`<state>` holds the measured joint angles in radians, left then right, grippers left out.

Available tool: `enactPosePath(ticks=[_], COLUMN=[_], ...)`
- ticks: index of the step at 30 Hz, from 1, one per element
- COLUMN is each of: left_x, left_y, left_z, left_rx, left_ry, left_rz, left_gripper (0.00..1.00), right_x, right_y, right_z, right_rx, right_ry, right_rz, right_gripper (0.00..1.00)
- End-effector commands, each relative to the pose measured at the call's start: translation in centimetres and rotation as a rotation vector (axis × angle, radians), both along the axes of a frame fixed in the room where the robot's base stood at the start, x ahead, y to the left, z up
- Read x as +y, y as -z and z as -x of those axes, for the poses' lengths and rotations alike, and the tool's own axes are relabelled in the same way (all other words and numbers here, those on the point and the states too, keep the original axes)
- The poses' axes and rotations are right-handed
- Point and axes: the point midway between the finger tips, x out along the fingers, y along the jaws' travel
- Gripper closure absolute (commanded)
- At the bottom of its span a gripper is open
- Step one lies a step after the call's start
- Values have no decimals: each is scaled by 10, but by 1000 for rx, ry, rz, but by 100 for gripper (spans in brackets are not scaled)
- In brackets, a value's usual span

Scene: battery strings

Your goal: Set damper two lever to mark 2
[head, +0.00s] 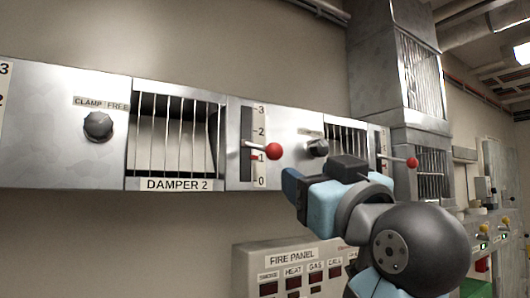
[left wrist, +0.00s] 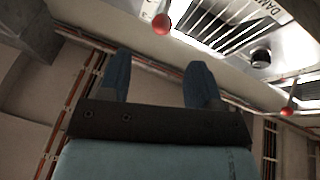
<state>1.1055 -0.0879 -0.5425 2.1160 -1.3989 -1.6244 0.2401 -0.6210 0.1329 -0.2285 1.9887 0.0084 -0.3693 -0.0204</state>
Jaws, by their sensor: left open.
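The damper two lever, a white rod with a red ball (head: 275,151), sticks out of a slot beside a 0 to 3 scale (head: 259,133), right of the DAMPER 2 grille (head: 175,145). Its rod leaves the slot between marks 1 and 2. A red line marks 1. My left gripper (head: 292,188) is right of and below the ball, apart from it. In the left wrist view its two blue fingers (left wrist: 158,80) are spread and empty. My right gripper is out of view.
A CLAMP/FREE knob (head: 98,125) is left of the grille. Another knob (head: 318,148), grille (head: 346,138) and red-ball lever (head: 412,163) lie to the right. The fire panel (head: 290,272) is below, partly behind my arm. A metal duct (head: 385,70) rises at right.

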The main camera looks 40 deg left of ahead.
Motion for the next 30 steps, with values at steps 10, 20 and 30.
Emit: enactPosePath(ticks=[10, 20, 30], left_x=[37, 91, 112], left_y=[-25, -50, -56], left_z=[-14, -44, -57], left_rx=[-16, -15, -16], left_ry=[-13, -11, -6], left_rz=[10, 9, 11], left_gripper=[42, 42, 42], right_x=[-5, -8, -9], right_y=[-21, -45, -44], right_z=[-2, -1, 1], right_rx=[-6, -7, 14], right_ry=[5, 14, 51], right_rz=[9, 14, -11], right_gripper=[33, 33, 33])
